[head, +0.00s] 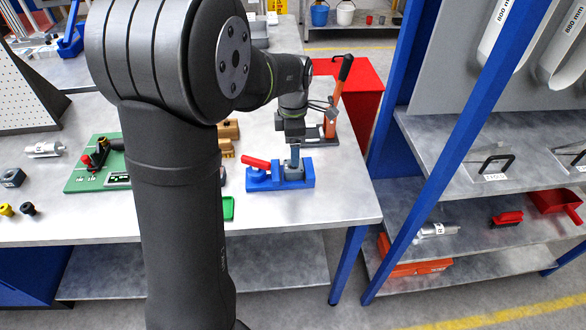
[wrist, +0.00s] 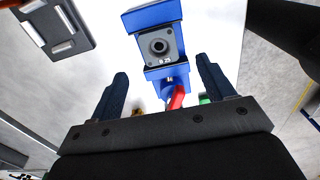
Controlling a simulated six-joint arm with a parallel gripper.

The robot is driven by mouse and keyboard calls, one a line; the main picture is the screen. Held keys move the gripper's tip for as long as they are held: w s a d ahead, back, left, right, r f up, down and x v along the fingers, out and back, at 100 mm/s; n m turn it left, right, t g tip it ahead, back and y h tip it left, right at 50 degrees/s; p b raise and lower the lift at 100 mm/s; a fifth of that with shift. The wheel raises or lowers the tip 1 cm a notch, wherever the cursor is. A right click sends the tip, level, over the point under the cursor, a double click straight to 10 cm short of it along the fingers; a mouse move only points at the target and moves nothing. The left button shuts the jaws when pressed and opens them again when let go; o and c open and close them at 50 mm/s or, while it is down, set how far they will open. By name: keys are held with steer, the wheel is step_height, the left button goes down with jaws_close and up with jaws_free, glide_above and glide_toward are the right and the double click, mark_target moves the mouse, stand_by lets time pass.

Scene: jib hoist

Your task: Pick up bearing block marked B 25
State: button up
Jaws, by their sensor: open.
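The bearing block marked B 25 (wrist: 160,46) is a grey block with a round dark bore. It sits in a blue vise (wrist: 150,14) with a red handle (wrist: 177,97). In the head view the blue vise (head: 265,184) stands near the right front part of the bench, and the grey block (head: 293,173) shows in it, partly hidden. My gripper (wrist: 161,68) is open and empty, its two dark fingers spread wider than the block in the wrist view. In the head view my gripper (head: 295,152) is just above the block. I cannot tell the exact gap.
A dark block (head: 13,178) lies at far left. A blue shelf post (head: 460,150) rises at right.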

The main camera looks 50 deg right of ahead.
mark_target(294, 168)
step_height(294, 168, down, 8)
steer(key=shift+d+f, duration=0.1)
steer(key=shift+f, duration=0.15)
steer(key=c, duration=1.3)
steer(key=shift+r, duration=0.1)
steer(key=shift+c, duration=0.6)
steer(key=shift+r, duration=0.1)
